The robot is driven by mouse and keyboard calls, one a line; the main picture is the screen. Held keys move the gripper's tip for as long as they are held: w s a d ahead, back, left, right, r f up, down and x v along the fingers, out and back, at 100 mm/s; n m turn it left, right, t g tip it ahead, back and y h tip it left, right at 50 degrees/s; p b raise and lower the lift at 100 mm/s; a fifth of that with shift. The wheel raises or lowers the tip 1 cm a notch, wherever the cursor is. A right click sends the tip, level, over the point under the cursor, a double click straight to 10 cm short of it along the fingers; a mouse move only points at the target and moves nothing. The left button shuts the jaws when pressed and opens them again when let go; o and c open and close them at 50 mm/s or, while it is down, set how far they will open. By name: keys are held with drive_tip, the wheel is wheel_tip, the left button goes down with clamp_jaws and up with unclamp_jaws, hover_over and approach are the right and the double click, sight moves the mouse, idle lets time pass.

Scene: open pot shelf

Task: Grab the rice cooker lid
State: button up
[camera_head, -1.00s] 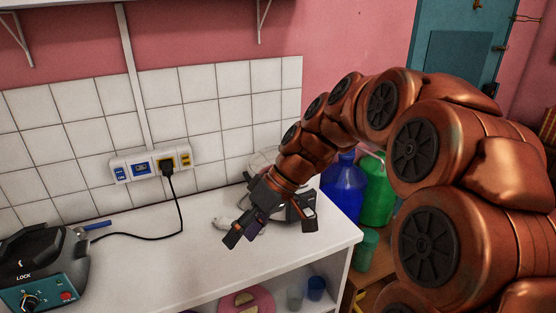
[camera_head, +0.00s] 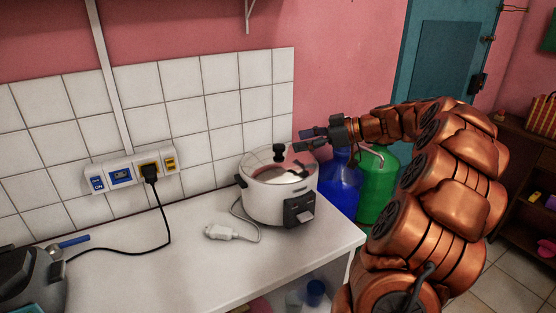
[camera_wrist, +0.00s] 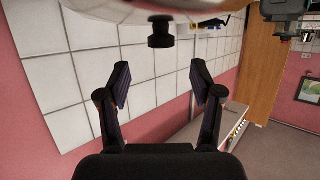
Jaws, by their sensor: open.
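The white rice cooker (camera_head: 268,203) stands on the counter near its right end. Its glass lid (camera_head: 262,167) is on top, with a black knob (camera_head: 279,152) at the centre. My gripper (camera_head: 302,140) is open and empty, at about knob height on the lid's right side, pointing left. In the wrist view the knob (camera_wrist: 160,32) is beyond my open fingertips (camera_wrist: 161,78), roughly centred between them and not touched. The pale lid edge (camera_wrist: 120,8) is cut off at the top of that view.
A blue jug (camera_head: 341,185) and a green jug (camera_head: 378,186) stand just right of the counter, below my wrist. The cooker's white plug (camera_head: 220,232) lies on the counter (camera_head: 170,275). A wall socket strip (camera_head: 135,170) holds a black plug. A dark appliance (camera_head: 30,280) is at left.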

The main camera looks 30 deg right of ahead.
sight(281, 146)
drive_tip(key=shift+p+x, duration=1.05)
drive_tip(key=shift+x, duration=2.1)
drive_tip(key=shift+s+f, duration=0.15)
clamp_jaws()
